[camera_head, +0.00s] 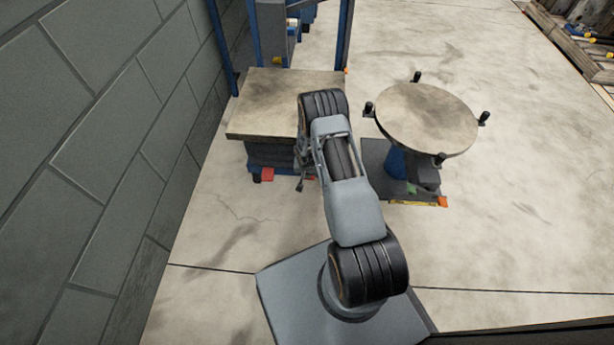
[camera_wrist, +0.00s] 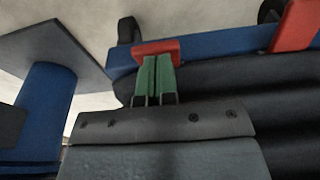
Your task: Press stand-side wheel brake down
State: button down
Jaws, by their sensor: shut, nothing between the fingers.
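The stand-side red brake pedal (camera_wrist: 157,47) shows in the wrist view at the end of the blue base of a lift table (camera_wrist: 200,43), by a black wheel (camera_wrist: 128,30). My gripper (camera_wrist: 152,62) is shut and empty, its green fingertips right at this pedal and overlapping its near edge. I cannot tell whether they touch it or how far down it is. A second red pedal (camera_wrist: 295,25) is farther right on the same base. In the head view a red pedal (camera_head: 267,174) shows left of my arm; my arm hides the stand-side pedal and my fingertips.
The round-topped stand (camera_head: 428,118) is close to the right of the lift table's flat top (camera_head: 262,103). Its blue column (camera_wrist: 45,100) shows left in the wrist view. A block wall (camera_head: 110,120) runs along the left. Open floor (camera_head: 530,200) lies right.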

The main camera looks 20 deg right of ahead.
jog(key=shift+f, duration=0.4)
jog(key=shift+s+a+f+b, duration=0.2)
jog(key=shift+f+b, duration=0.3)
jog(key=shift+b, duration=0.35)
jog(key=f+b, duration=0.2)
jog(key=s+f+b, duration=0.1)
jog(key=b, duration=0.2)
jog(key=shift+a+f, duration=0.2)
jog(key=shift+f, duration=0.15)
jog(key=shift+s, duration=0.1)
dwell(0.5)
